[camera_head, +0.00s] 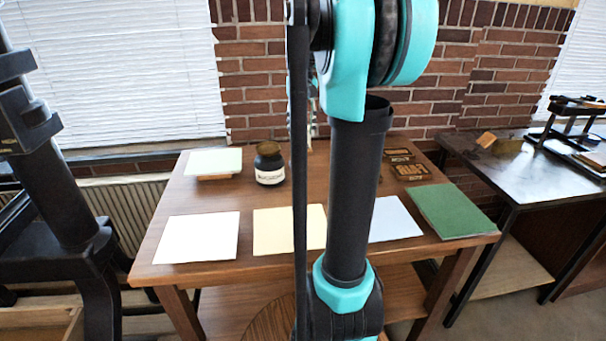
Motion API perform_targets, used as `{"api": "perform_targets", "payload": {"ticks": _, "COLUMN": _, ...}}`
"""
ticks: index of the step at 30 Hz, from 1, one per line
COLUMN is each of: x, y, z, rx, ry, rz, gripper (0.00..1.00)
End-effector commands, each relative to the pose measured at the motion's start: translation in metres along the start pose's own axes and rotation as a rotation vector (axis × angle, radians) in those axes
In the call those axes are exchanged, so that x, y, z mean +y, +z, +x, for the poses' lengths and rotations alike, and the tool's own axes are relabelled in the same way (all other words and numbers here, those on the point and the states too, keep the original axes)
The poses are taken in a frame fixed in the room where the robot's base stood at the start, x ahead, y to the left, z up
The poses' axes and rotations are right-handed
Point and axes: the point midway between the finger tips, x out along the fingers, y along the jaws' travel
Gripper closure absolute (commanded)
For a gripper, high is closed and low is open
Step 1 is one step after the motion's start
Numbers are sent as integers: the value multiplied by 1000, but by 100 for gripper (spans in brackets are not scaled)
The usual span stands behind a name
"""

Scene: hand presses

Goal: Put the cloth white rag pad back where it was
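No cloth pad can be told for certain in the head view. A flat white sheet or pad (197,238) lies at the front left of the wooden table (150,250); whether it is cloth or paper I cannot tell. My arm rises through the middle of the view and hides part of the table. My gripper is not clearly visible, so what it holds does not show.
A cream sheet (280,231), pale blue sheet (395,220) and green sheet (449,210) line the front. Behind are a pale green sheet (213,161), dark jar (269,164) and dark lettered blocks (410,171). A side table (490,165) stands right; a black press (60,200) left.

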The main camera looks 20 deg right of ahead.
Motion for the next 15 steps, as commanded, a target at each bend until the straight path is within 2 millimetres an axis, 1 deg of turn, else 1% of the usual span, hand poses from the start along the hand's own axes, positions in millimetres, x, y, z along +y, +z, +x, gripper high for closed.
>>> {"api": "perform_targets", "payload": {"ticks": 1, "x": 0, "y": 0, "z": 13, "rx": 0, "ry": 0, "rz": 0, "gripper": 85}}
{"api": "perform_targets", "payload": {"ticks": 9, "x": 0, "y": 0, "z": 79, "rx": 0, "ry": 0, "rz": 0, "gripper": 85}}
{"api": "perform_targets", "payload": {"ticks": 12, "x": 0, "y": 0, "z": 100, "rx": 0, "ry": 0, "rz": 0, "gripper": 85}}
{"api": "perform_targets", "payload": {"ticks": 15, "x": 0, "y": 0, "z": 116, "rx": 0, "ry": 0, "rz": 0, "gripper": 85}}
